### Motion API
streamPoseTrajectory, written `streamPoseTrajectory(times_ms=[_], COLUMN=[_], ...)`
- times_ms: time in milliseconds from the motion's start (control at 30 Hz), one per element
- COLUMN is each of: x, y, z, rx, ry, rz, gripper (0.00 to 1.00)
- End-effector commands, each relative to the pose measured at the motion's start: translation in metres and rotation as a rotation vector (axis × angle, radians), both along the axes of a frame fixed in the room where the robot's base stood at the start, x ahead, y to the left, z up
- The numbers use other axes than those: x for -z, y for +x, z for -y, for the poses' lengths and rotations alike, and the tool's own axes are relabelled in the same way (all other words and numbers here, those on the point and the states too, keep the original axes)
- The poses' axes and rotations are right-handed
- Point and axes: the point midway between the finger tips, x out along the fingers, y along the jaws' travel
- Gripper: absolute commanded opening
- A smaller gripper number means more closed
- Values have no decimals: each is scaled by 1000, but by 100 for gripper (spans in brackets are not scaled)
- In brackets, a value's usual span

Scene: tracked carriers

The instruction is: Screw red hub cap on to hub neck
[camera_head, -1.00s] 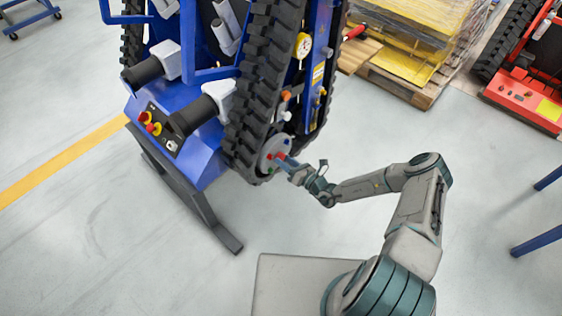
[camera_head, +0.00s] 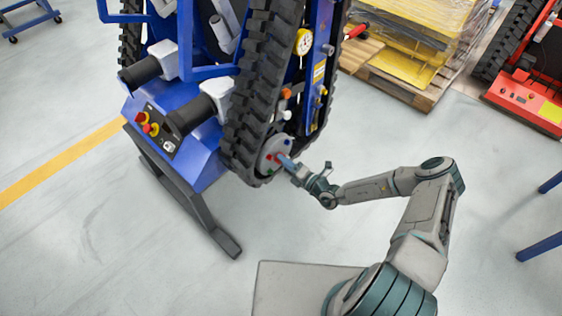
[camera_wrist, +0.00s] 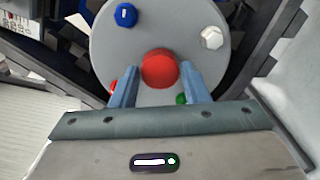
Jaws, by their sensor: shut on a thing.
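The red hub cap (camera_wrist: 160,68) is round and sits between the two blue fingertips of my gripper (camera_wrist: 160,75) in the wrist view. My gripper is shut on it. The cap is in front of the middle of the round grey hub (camera_wrist: 115,55), and it hides the hub neck. I cannot tell whether the cap touches the neck. In the head view my gripper (camera_head: 281,157) reaches from the right to the hub (camera_head: 265,167) at the bottom of the black track.
The hub face carries a blue cap (camera_wrist: 126,15), a white nut (camera_wrist: 212,37), a green piece (camera_wrist: 181,99) and a partly hidden red piece. The blue carrier (camera_head: 200,160) stands on a dark stand (camera_head: 200,210). A loaded pallet (camera_head: 405,90) is behind.

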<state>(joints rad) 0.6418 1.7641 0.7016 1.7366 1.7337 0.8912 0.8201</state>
Motion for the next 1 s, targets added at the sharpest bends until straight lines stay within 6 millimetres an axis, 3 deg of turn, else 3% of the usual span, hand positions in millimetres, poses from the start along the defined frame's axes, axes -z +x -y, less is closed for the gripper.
streamPoseTrajectory(times_ms=[367,400,467,767,1000], x=[2,0,0,0,1], y=[0,0,0,-1,-19], z=[0,0,0,1,25], rx=[0,-1,-1,0,2], ry=[254,254,253,251,251], rz=[-327,-327,-325,-323,-324], gripper=[22,50,67,67,67])
